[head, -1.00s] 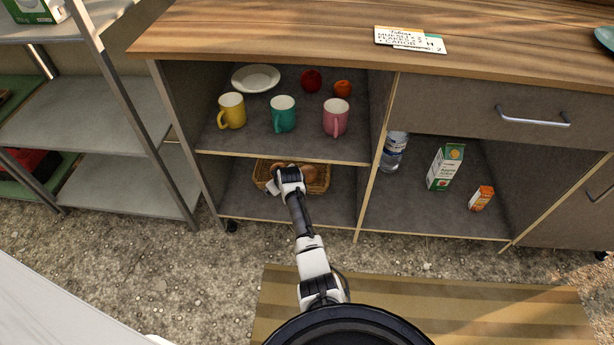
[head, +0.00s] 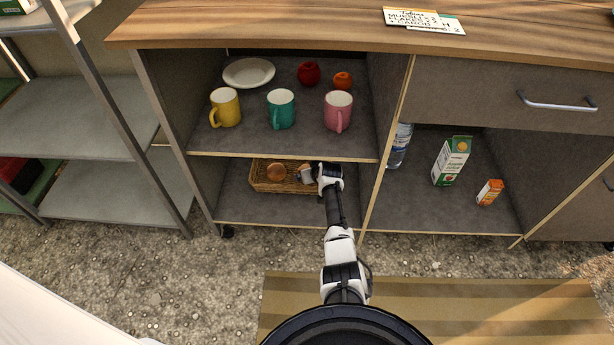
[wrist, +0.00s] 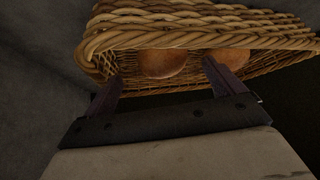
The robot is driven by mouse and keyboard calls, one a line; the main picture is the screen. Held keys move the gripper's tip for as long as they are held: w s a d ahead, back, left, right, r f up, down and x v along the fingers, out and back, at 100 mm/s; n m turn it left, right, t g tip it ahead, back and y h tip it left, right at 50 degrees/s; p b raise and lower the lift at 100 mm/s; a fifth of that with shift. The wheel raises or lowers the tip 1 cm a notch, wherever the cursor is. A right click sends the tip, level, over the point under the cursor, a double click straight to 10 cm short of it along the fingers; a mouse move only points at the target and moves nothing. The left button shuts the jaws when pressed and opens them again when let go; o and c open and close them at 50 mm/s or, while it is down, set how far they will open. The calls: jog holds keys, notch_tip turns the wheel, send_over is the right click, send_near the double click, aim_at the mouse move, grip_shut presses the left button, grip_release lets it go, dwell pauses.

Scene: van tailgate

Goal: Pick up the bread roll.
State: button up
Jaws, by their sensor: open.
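A wicker basket (head: 272,188) stands on the lower shelf of the left cabinet bay. A brown bread roll (head: 276,172) lies in it; another roll is partly hidden by my gripper (head: 309,173), at the basket's right end. In the wrist view the basket's woven rim (wrist: 180,38) crosses the top. One bread roll (wrist: 162,63) shows ahead of the gap between the open fingers of my gripper (wrist: 163,84). A second roll (wrist: 232,56) shows just beyond the right finger. The jaws are empty. Whether the fingers touch a roll cannot be told.
The shelf board (head: 290,156) lies close above the basket. On it are a plate (head: 249,72), yellow, teal and pink mugs, and two red-orange fruits. A divider (head: 388,130) stands right of my gripper. A bottle and two cartons stand in the right bay.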

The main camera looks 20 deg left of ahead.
jog(key=b+x, duration=0.4)
jog(key=shift+s+a+f, duration=0.1)
jog(key=shift+s, duration=0.15)
jog(key=shift+w+a+f+b, duration=0.3)
jog(key=shift+b, duration=0.55)
jog(key=shift+r, duration=0.1)
jog(key=c, duration=1)
